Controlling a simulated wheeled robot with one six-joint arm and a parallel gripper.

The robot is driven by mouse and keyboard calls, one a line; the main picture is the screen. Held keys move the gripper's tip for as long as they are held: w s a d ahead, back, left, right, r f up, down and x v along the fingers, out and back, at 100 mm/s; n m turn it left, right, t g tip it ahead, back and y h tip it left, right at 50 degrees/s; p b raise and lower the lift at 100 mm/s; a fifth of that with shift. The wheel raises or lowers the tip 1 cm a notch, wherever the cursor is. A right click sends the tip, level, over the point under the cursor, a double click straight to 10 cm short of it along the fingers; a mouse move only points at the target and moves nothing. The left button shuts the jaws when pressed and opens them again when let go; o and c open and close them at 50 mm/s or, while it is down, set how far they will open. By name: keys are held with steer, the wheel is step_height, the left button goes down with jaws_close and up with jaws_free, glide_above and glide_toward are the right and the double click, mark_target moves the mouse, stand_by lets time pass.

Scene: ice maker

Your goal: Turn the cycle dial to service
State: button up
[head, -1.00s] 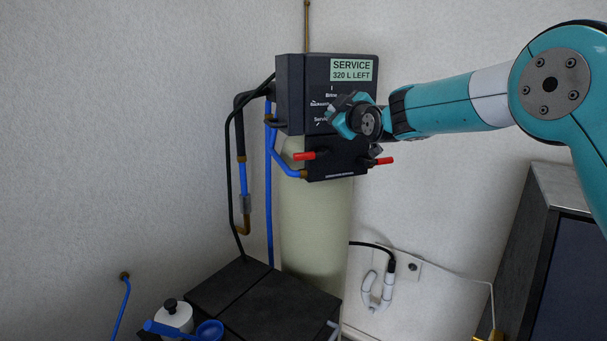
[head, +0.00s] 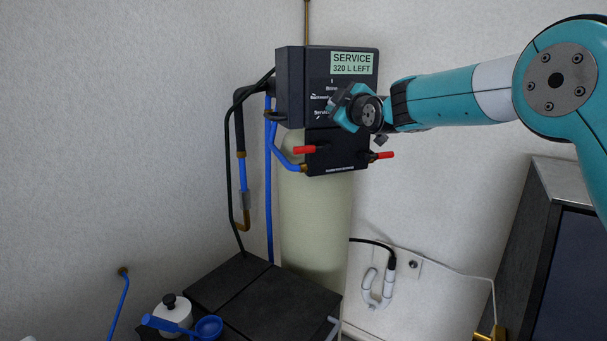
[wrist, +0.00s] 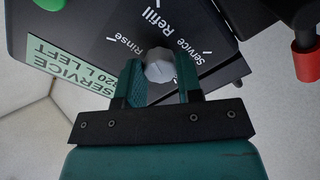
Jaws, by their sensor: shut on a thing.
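The cycle dial (wrist: 160,70) is a pale grey knob on the dark face of the control head (head: 290,88). My gripper (wrist: 158,62) is shut on the dial, with one finger on each side of it in the wrist view. Printed labels around the dial read Rinse, Refill and Service in that view. The dial's pointer cannot be made out. In the head view my gripper (head: 342,106) is in front of the control head and hides the dial. The display (head: 352,63) reads "SERVICE 320 L LEFT".
Red-handled levers (head: 305,150) stick out below the control head. A pale tank (head: 315,225) stands beneath it. Blue and black hoses hang at its left. A dark box (head: 270,305) with a blue scoop (head: 208,328) is below, and a dark cabinet (head: 570,240) stands right.

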steer(key=shift+n+b, duration=1.55)
steer(key=shift+n, duration=0.65)
steer(key=shift+f+n+b, duration=0.1)
steer(key=shift+n+b, duration=0.25)
steer(key=shift+n, duration=0.05)
steer(key=shift+n+b, duration=0.55)
steer(key=shift+n, duration=0.45)
steer(key=shift+n+b, duration=0.75)
steer(key=shift+n, duration=0.75)
